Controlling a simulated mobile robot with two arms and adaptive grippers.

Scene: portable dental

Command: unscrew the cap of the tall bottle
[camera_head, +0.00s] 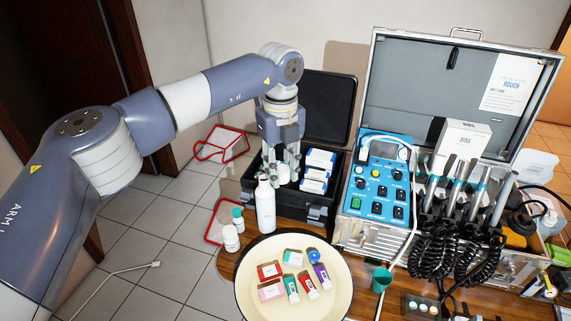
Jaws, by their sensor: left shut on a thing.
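The tall bottle (265,208) is white and stands upright on the wooden table, in front of the open black case. Its narrow top reaches up beside my left gripper (281,170). This gripper points down over the left part of the black case. Its fingers are shut on a small white rounded thing (283,174), seen just right of the bottle's top. The fingers hide part of it, and I cannot tell whether it is the bottle's cap. My right gripper is out of view.
A cream round tray (250,300) with several small boxes lies in front. The black case (325,212) holds white-blue boxes. A blue control panel (378,185) and coiled-hose handpieces crowd the right.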

